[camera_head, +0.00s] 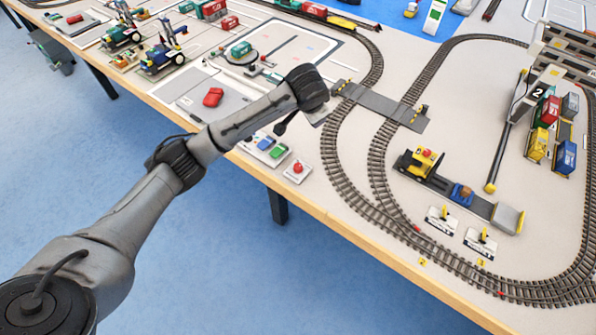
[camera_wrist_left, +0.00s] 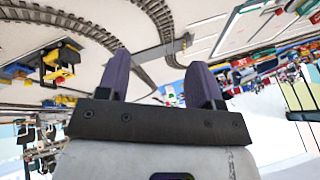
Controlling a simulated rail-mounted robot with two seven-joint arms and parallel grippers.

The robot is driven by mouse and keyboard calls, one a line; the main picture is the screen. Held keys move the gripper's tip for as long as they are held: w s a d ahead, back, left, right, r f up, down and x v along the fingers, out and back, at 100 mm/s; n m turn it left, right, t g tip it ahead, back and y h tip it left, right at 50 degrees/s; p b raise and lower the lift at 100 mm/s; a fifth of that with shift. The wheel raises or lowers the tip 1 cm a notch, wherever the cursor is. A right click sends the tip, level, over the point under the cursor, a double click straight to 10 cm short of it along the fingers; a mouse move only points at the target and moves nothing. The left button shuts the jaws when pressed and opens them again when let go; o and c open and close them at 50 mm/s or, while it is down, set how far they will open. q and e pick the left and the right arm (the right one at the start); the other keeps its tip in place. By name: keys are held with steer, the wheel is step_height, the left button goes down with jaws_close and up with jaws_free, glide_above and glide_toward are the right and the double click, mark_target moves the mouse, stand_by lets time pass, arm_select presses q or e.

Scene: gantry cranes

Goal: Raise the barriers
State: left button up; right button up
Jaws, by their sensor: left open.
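The grey level crossing (camera_head: 380,106) spans two tracks in the middle of the table. A small yellow-and-black barrier post (camera_head: 419,114) stands at its right end; another small barrier part (camera_head: 342,87) shows at its left end. Whether the booms are down is too small to tell. A panel with a blue and a green button (camera_head: 266,147) and a panel with a red button (camera_head: 297,169) lie near the front edge. My left gripper (camera_wrist_left: 160,82) is open and empty; in the head view it is mostly hidden by its wrist, left of the crossing, above the table.
Two switch levers (camera_head: 440,217) stand at the right front, by a yellow-black loader (camera_head: 422,164). A crane with stacked containers (camera_head: 553,125) stands at the right. A red block (camera_head: 213,97) lies on a grey pad. Curved tracks (camera_head: 350,185) surround the crossing.

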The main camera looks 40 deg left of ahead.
mark_target(298, 166)
arm_select(q)
steer(key=s+f+n+g+b, duration=0.1)
steer(key=f, duration=0.6)
steer(key=s+a+f+n+g+h+b, duration=0.1)
steer(key=f+g, duration=0.1)
steer(key=f, duration=0.5)
steer(key=s+f+n+g+h+b, duration=0.1)
steer(key=f+n+g, duration=0.1)
steer(key=f, duration=0.6)
steer(key=shift+s+a+b, duration=0.3)
steer(key=shift+s+a, duration=0.05)
